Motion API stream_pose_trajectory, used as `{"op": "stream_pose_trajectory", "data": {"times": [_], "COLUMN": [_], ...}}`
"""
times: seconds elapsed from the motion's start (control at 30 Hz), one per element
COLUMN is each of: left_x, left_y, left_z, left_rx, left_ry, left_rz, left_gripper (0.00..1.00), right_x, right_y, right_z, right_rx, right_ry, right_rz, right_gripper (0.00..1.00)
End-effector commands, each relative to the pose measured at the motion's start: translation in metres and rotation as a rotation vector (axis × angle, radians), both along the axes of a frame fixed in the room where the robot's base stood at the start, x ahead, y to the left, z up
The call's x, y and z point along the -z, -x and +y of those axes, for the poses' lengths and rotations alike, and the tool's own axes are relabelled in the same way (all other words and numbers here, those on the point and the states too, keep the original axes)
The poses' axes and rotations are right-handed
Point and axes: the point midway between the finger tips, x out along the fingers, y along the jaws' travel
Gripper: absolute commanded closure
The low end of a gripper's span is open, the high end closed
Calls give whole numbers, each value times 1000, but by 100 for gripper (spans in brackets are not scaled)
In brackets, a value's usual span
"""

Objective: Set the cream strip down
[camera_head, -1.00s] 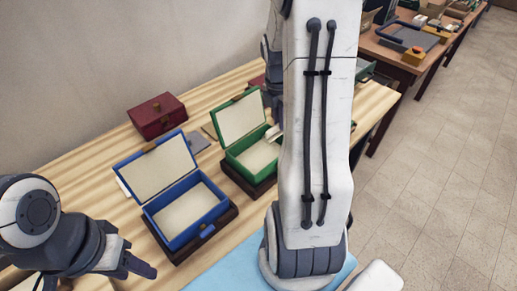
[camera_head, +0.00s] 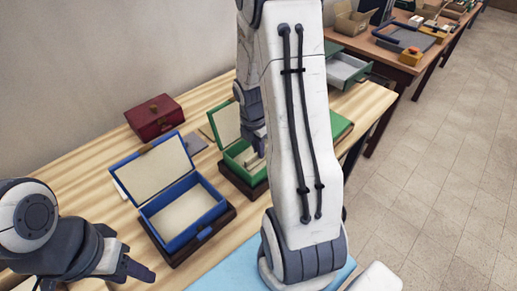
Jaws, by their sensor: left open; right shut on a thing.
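My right gripper (camera_head: 258,146) is over the open green box (camera_head: 233,167), mostly behind my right arm's own links. It is shut on a small cream strip (camera_head: 252,159), which shows at the box's opening; I cannot tell if the strip touches the box floor. The green box's cream-lined lid (camera_head: 225,122) stands open, partly hidden by the arm. My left gripper (camera_head: 125,262) is open and empty at the lower left, in front of the open blue box (camera_head: 188,214).
A shut dark red box (camera_head: 154,117) stands at the back left of the wooden table (camera_head: 95,235). A grey flat piece (camera_head: 196,143) lies between the boxes. A green thing (camera_head: 341,125) and a green-fronted drawer (camera_head: 347,69) are at the right. A light blue mat (camera_head: 225,272) lies in front.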

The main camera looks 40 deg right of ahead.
Motion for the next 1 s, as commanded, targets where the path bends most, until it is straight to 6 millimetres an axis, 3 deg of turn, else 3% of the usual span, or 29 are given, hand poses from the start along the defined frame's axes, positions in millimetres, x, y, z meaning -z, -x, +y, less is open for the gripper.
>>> {"op": "stream_pose_trajectory", "data": {"times": [0.1,0.2,0.63,1.0], "left_x": [1,1,-2,-12], "left_y": [0,0,0,0], "left_z": [0,0,0,0], "left_rx": [0,0,0,0], "left_ry": [0,0,0,0], "left_rz": [0,0,0,0], "left_gripper": [50,50,50,50], "right_x": [3,2,-7,-81], "right_y": [0,0,-1,-1], "right_z": [0,0,0,9], "right_rx": [0,0,0,-1], "right_ry": [0,0,2,3], "right_rz": [0,-1,-2,-7], "right_gripper": [100,59,59,59]}}
